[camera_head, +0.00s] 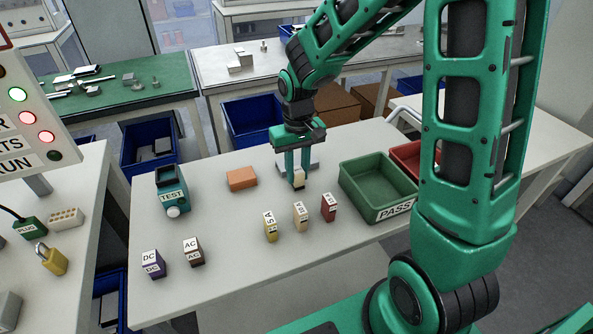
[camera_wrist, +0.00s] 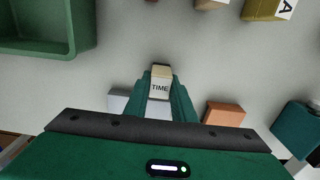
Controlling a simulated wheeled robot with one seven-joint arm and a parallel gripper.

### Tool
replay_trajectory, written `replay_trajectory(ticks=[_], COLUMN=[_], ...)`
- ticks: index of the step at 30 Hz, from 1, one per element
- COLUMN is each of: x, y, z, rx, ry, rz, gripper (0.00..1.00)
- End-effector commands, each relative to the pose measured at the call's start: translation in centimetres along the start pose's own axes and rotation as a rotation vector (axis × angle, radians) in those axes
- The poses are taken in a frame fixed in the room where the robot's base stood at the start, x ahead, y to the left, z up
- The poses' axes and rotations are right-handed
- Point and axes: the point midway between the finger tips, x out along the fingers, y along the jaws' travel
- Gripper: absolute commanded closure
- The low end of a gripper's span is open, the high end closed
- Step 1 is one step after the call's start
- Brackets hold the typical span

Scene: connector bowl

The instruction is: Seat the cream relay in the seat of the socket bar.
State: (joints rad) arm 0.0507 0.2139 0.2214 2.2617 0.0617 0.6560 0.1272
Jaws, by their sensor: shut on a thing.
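My gripper (camera_head: 298,181) points down over the middle of the table, shut on a small cream block, which I take as the cream relay (camera_head: 299,176). A pale grey piece, perhaps the socket bar (camera_head: 313,165), lies just behind the fingers. It also shows in the wrist view (camera_wrist: 119,103), partly covered by the fingers. Its seat is hidden. I cannot tell whether the relay touches the table or the bar.
Yellow (camera_head: 269,226), cream (camera_head: 300,217) and red (camera_head: 328,207) labelled blocks stand in front of my gripper. A green PASS tray (camera_head: 379,208) is to the right. An orange block (camera_head: 241,179) and a teal TEST device (camera_head: 171,190) are left.

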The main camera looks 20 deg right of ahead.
Motion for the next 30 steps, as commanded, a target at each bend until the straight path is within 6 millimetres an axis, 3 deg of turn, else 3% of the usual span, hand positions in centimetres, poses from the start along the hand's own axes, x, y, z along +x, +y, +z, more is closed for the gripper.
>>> replay_trajectory(ticks=[5,6,8,20,30], x=[0.2,0.2,0.2,-0.5,-6.6], y=[0.0,0.0,0.0,0.0,0.0], z=[0.0,0.0,0.0,0.0,-0.1], rx=[0.0,0.0,0.0,0.0,0.0], ry=[-0.001,0.0,0.0,0.001,0.006], rz=[0.0,0.0,0.0,0.0,0.0], gripper=[1.0,0.7,0.58,0.58,0.58])
